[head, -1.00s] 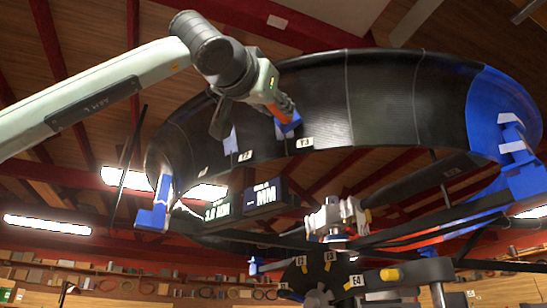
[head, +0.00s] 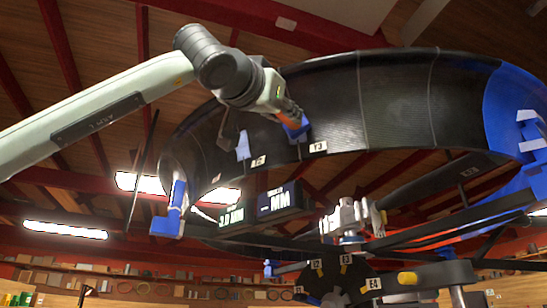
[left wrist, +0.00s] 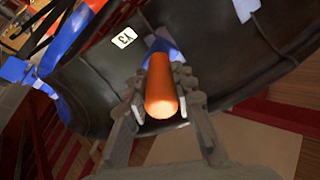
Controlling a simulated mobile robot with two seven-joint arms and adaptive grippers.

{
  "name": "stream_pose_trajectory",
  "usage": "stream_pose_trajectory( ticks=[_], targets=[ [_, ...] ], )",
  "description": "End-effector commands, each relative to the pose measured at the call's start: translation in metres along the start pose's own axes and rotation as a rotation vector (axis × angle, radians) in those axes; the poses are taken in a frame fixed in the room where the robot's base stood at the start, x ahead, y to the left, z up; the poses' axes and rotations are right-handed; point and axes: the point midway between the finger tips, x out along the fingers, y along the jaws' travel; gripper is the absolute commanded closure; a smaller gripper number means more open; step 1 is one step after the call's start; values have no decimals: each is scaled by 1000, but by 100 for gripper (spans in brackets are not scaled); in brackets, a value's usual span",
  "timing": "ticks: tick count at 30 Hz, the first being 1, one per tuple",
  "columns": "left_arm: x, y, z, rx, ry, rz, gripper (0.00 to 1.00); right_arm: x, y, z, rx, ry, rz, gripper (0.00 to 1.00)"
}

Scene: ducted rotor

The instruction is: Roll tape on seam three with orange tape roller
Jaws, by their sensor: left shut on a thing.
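The orange tape roller (left wrist: 163,88) has an orange handle and a blue head. My left gripper (head: 283,110) is shut on the handle, which lies between both fingers in the left wrist view (left wrist: 163,100). The blue head (head: 296,127) is at the inner face of the large black duct ring (head: 400,95), just up and left of the small Y3 label (head: 319,147). That label also shows in the left wrist view (left wrist: 124,38). Whether the head touches the ring cannot be told. The seam under it is hidden. My right gripper is not in view.
A pale patch (head: 243,146) is on the ring left of the roller. Blue brackets (head: 173,210) hold the ring's edge. Digital readouts (head: 280,200), a metal hub part (head: 350,218) and dark struts fill the space below. The ring's face right of the roller is clear.

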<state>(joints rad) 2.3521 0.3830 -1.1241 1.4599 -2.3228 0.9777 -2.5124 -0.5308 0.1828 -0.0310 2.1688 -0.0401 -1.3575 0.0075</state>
Motion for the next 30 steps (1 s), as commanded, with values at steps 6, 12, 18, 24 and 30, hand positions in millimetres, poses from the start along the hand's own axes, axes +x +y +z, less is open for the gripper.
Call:
stream_pose_trajectory(
  ticks=[6,12,18,24,30],
  targets=[
    [0,10,-5,1,0,-1,100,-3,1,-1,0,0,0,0],
    [-1,4,-3,-1,-1,-2,100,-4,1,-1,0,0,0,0],
    [-1,-11,3,-2,-1,-3,100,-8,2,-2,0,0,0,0],
    [-2,-26,9,-1,0,-1,100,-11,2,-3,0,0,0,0],
    [-2,-28,10,0,0,0,100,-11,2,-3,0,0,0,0]
  ],
)
